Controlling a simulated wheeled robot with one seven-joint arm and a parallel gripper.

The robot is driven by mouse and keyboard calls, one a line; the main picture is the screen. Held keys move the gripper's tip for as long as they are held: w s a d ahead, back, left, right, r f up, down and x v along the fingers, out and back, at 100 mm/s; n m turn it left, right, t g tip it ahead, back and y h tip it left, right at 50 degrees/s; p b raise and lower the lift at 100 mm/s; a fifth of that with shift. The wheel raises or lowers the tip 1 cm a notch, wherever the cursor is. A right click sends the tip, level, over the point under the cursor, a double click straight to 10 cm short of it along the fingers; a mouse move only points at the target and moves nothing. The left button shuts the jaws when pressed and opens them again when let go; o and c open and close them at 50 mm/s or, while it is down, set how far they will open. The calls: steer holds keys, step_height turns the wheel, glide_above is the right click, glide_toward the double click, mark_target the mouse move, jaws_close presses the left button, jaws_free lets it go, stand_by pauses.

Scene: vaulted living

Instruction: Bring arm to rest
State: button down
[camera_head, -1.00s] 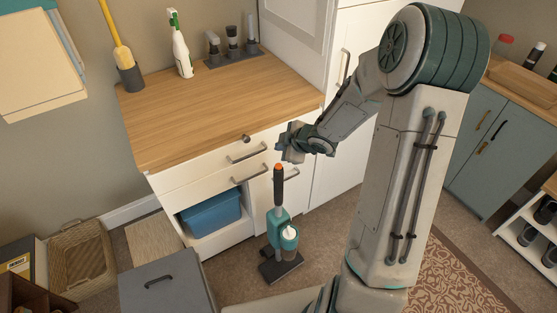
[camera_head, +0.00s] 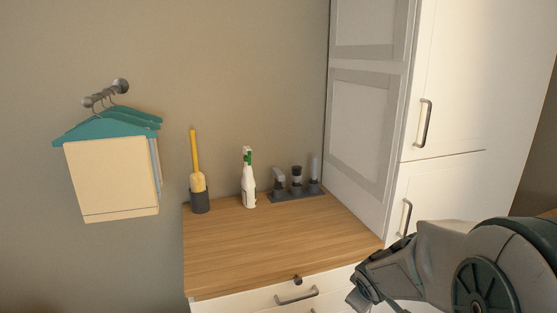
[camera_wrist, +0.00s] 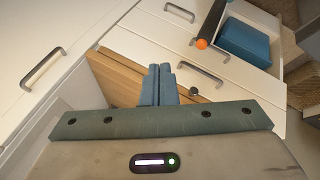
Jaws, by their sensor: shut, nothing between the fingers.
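My arm shows at the lower right of the head view, folded in front of the white cabinet. My gripper (camera_head: 359,297) is at its left end, beside the front right corner of the wooden counter (camera_head: 225,250), and its fingertips are partly cut off there. In the wrist view my gripper (camera_wrist: 158,72) has its two blue fingers together, shut and empty. The fingers point toward the counter edge and the white drawer fronts.
A white spray bottle (camera_head: 249,182), a yellow-handled brush in a dark holder (camera_head: 200,202) and a rack of small items (camera_head: 297,194) stand on the counter. A tall white cabinet (camera_head: 455,80) is at right.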

steer(key=s+a+r+m+g, duration=0.1)
steer(key=s+r+m, duration=0.1)
steer(key=s, duration=0.4)
steer(key=s+a+r+m+g+y, duration=0.1)
steer(key=s+a+r+m, duration=0.1)
steer(key=s, duration=0.4)
steer(key=s+a+r+m+g, duration=0.1)
steer(key=s+a+r+m, duration=0.1)
steer(key=s, duration=0.4)
steer(key=shift+s+a+r+m+y, duration=0.2)
steer(key=shift+m+y, duration=0.1)
steer(key=shift+m, duration=0.5)
